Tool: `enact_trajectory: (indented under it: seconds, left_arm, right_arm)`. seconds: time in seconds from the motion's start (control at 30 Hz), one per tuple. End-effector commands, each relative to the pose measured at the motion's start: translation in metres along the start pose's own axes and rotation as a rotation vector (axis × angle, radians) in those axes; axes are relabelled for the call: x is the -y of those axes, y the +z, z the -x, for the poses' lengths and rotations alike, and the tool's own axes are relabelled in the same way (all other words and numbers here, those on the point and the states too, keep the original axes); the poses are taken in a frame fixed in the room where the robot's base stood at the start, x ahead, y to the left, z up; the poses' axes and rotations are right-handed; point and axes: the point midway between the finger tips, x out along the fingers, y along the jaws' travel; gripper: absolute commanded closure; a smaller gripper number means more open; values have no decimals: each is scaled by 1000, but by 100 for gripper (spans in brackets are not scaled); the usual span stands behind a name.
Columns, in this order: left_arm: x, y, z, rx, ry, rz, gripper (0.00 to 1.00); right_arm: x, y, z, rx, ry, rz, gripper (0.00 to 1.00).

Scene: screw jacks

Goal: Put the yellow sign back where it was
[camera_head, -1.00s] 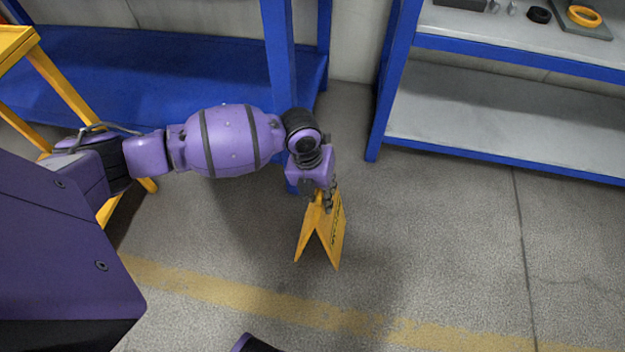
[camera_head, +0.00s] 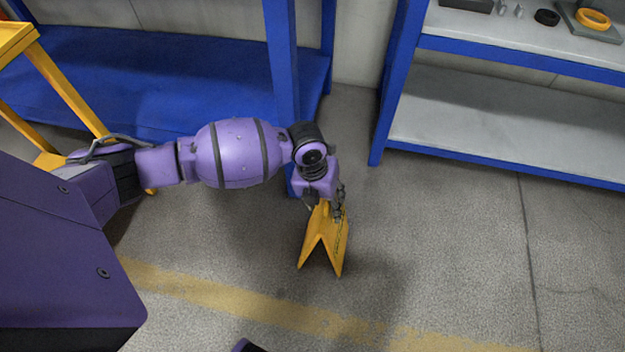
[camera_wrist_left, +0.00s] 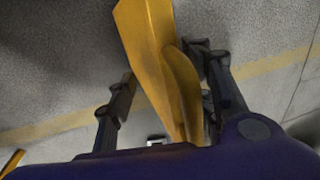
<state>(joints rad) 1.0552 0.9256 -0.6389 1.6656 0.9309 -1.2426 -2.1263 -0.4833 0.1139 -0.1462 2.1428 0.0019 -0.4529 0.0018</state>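The yellow sign (camera_head: 322,245) is a folded A-shape with its two panels spread at the bottom. It appears to stand upright on the floor in front of the blue shelf post. My left gripper (camera_head: 326,208) is at the sign's top, pointing down. In the left wrist view the sign (camera_wrist_left: 160,60) lies between the two spread fingers of my left gripper (camera_wrist_left: 160,68). The left finger looks slightly apart from it; the right finger is close against it, and contact is unclear. The fingers partly hide the sign's top. My right gripper is not seen.
A blue shelf (camera_head: 160,75) stands behind my left arm. A grey shelf with a blue frame (camera_head: 500,110) is at the right. A yellow ladder-like frame (camera_head: 70,95) is at the left. A faded yellow line (camera_head: 230,300) crosses the floor. The right-hand floor is clear.

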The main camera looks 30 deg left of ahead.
Motion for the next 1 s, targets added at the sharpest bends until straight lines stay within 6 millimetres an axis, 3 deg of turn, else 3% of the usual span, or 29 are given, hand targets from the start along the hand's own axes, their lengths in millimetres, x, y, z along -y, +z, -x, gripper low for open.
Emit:
enact_trajectory:
  seconds: [0.27, 0.7, 1.0]
  left_arm:
    - [1, 2, 8, 4, -1, -1, 52]
    - [2, 2, 96, 6, -1, -2, 52]
    - [1, 1, 121, 1, -2, 0, 52]
  right_arm:
    - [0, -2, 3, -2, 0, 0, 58]
    - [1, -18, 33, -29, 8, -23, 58]
    - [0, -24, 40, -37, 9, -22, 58]
